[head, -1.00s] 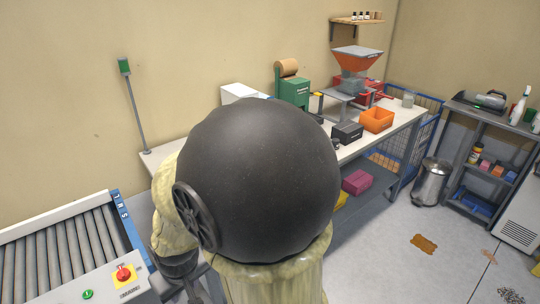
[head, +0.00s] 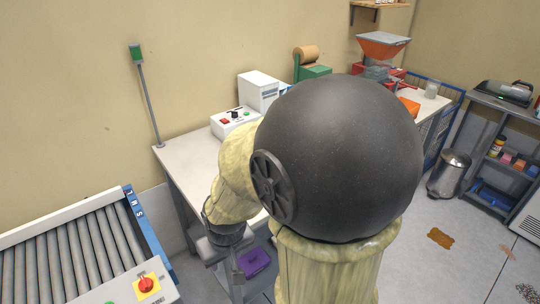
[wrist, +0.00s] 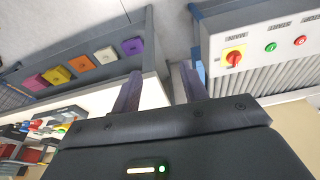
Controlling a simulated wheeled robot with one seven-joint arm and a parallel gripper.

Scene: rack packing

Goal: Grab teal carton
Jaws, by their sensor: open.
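I cannot make out a teal carton in either view; my own arm hides a large part of the bench in the head view. My gripper (wrist: 158,84) is open and empty in the wrist view, its two dark fingers apart near a bench edge. A row of boxes lies on the shelf beneath the bench in that view: purple (wrist: 133,47), white (wrist: 105,56), orange (wrist: 82,63), yellow (wrist: 57,76) and magenta (wrist: 34,81). The purple box also shows low in the head view (head: 254,262).
The roller conveyor (head: 75,250) with a red knob stands at the left. The white bench (head: 190,158) carries a white machine (head: 258,92) and a button box (head: 233,121). A metal bin (head: 451,174) and shelf unit (head: 508,125) are at the right, with open floor before them.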

